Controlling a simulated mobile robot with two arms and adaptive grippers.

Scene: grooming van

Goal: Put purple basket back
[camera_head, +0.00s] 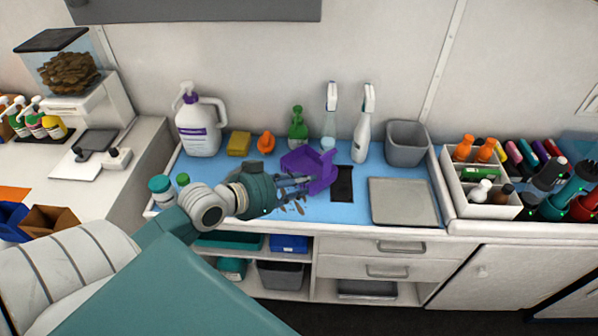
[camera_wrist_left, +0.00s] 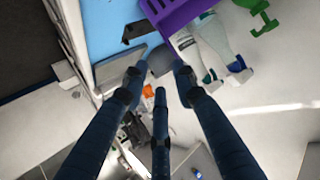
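The purple basket (camera_head: 322,170) stands on the blue mat (camera_head: 345,212) of the middle counter. It also shows at the top of the left wrist view (camera_wrist_left: 172,12), where it is partly cut off by the frame edge. My left gripper (camera_head: 298,193) is in front of the basket and partly covers its left side. In the left wrist view my left gripper's fingers (camera_wrist_left: 158,78) are spread with nothing between them, and the basket is beyond them to one side. I cannot tell whether a finger touches the basket. My right gripper is not in view.
Behind the basket stand a white jug (camera_head: 200,128), a yellow sponge (camera_head: 238,144), a green bottle (camera_head: 298,130) and spray bottles (camera_head: 362,128). A black mat piece (camera_head: 342,184) and a grey tray (camera_head: 402,203) lie to the right. A grey bin (camera_head: 406,145) stands behind the tray.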

